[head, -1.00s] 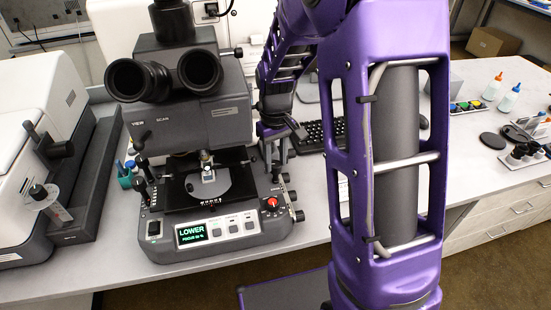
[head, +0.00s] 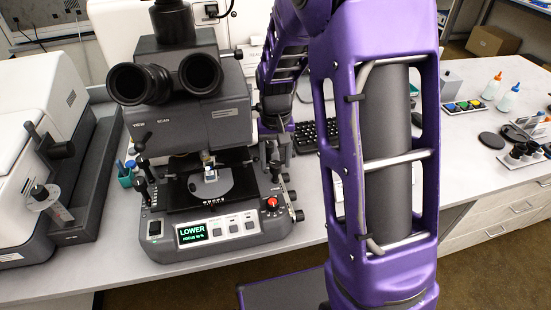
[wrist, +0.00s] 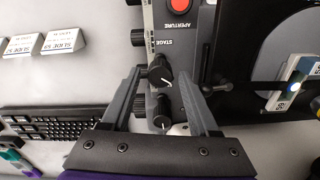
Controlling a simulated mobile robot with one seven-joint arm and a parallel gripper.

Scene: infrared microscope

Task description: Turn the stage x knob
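The infrared microscope (head: 190,85) stands on the bench in the head view. In the wrist view, a dark round knob with a white line (wrist: 158,68) sits below the STAGE label (wrist: 164,46) on its grey side panel. A second marked knob (wrist: 161,108) is lower, between the fingers. I cannot read which is stage x. My gripper (wrist: 162,74) is open, with one finger on each side of the upper knob and gaps seeming to remain.
The black stage (wrist: 255,90) is to the right in the wrist view. A keyboard (wrist: 50,125) lies at the left. White labelled boxes (wrist: 57,42) sit on the bench.

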